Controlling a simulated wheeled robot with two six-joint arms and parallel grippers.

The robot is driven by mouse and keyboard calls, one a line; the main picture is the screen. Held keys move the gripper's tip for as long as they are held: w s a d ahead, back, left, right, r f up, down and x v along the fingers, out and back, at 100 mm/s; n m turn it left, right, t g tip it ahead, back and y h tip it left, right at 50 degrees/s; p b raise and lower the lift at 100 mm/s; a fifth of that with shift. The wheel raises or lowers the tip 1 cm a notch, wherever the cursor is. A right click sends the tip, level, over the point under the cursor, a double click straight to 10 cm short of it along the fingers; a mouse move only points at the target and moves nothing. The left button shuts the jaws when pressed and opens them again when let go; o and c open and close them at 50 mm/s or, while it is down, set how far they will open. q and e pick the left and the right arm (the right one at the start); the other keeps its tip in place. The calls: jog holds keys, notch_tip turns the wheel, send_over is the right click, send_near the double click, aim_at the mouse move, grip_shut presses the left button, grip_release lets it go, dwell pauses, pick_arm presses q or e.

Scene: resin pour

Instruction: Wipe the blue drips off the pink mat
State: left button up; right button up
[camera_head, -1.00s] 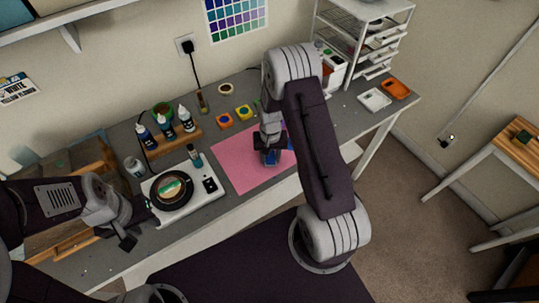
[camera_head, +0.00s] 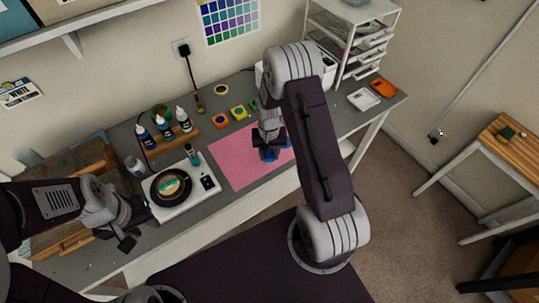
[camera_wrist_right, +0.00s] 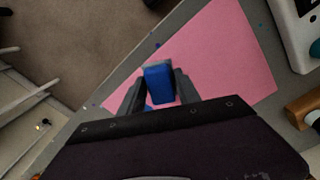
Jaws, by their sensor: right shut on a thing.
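The pink mat (camera_head: 228,160) lies flat on the grey bench; it also shows in the right wrist view (camera_wrist_right: 225,60). My right gripper (camera_head: 270,152) is low over the right part of the mat. In the wrist view its jaws (camera_wrist_right: 158,92) are shut on a blue block-like wiper (camera_wrist_right: 159,84), pale on its top edge. I cannot tell whether it touches the mat. A small blue drip (camera_wrist_right: 157,45) shows by the mat's edge. Other drips may be hidden under the gripper. My left gripper (camera_head: 138,225) is open and empty, near the bench's front edge.
A white scale (camera_head: 205,197) with a black round dish (camera_head: 171,187) stands left of the mat. Dropper bottles (camera_head: 164,125) stand in a wooden rack behind it. Small colour pots (camera_head: 221,121) sit behind the mat. A white drawer rack (camera_head: 350,45) stands at the back right.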

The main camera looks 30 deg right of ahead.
aim_at(270, 154)
jog(key=shift+s+r+p, duration=0.2)
jog(key=shift+r+p, duration=0.4)
jog(key=shift+r, duration=0.85)
jog(key=shift+p, duration=0.3)
jog(key=shift+w, duration=0.1)
